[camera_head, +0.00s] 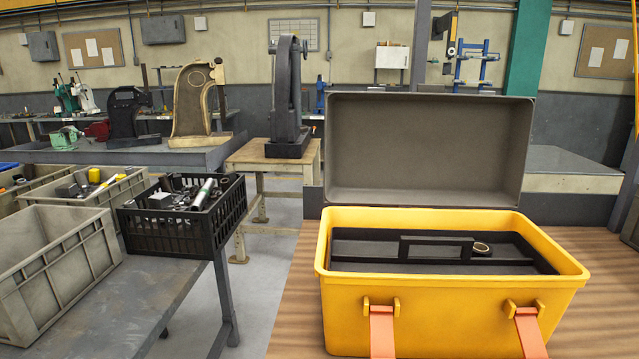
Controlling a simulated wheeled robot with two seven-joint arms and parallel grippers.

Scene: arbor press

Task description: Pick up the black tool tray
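The black tool tray (352,250) sits inside the open yellow toolbox (455,304), just below its rim. The tray has a raised black handle (436,240) across its middle. Neither of my grippers shows in the head view.
The toolbox stands on a wooden bench top (299,290) with bare room to its left. On the left, a grey table (165,295) bears grey bins (55,265) and a black crate (175,235) of parts. An arbor press (288,100) stands on a small wooden table behind.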

